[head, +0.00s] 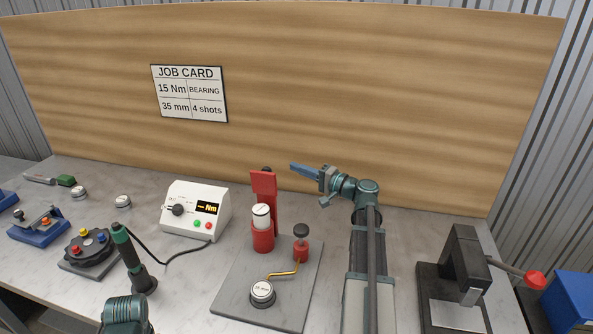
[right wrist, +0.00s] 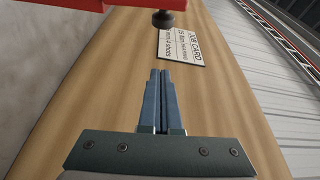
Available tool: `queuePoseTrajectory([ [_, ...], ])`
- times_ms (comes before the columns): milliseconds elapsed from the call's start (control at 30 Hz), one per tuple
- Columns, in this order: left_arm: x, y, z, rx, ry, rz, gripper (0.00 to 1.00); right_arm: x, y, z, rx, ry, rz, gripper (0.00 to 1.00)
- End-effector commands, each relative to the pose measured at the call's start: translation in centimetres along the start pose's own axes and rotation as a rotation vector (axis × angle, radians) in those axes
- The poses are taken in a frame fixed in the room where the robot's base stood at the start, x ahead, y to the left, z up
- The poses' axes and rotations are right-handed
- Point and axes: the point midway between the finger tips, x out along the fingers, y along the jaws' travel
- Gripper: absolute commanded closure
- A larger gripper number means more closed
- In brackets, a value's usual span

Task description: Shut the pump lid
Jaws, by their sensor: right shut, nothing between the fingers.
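The red pump (head: 263,238) stands on a grey plate, with a white cartridge (head: 261,217) showing in its open top. Its red lid (head: 264,186) stands raised, roughly upright, behind the cartridge, with a dark knob on its far side. In the right wrist view a red bar (right wrist: 60,9) that looks like the lid crosses the upper left, with the dark knob (right wrist: 162,19) beyond the fingertips. My right gripper (head: 293,167) is shut and empty, just right of the lid's top and apart from it. It also shows in the wrist view (right wrist: 160,73). My left gripper is not in view.
On the plate (head: 235,293) are a round gauge-like cap (head: 262,292), a brass pipe and a red part with a black knob (head: 301,243). A white torque box (head: 195,210) and corded driver (head: 132,258) stand left. A black press (head: 465,265) stands right. A wooden board rises behind.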

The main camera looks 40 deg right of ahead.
Motion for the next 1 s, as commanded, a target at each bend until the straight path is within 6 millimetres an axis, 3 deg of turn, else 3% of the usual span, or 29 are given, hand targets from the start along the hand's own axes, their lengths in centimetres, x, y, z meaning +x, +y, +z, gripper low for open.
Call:
queuePoseTrajectory([
  [100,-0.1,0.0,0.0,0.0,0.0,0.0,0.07,2.9,0.0,-0.1,0.0,-0.005,0.0,1.0],
  [333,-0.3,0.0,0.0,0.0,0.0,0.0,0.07,7.3,0.0,-0.1,0.0,-0.004,0.0,1.0],
  [400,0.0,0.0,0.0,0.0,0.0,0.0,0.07,6.5,0.1,1.4,0.0,-0.001,0.0,1.0],
  [600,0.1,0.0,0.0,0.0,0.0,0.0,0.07,5.8,0.0,3.3,0.0,0.0,0.0,1.0],
  [1000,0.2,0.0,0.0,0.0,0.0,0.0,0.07,5.7,0.0,3.8,0.0,-0.001,0.0,1.0],
])
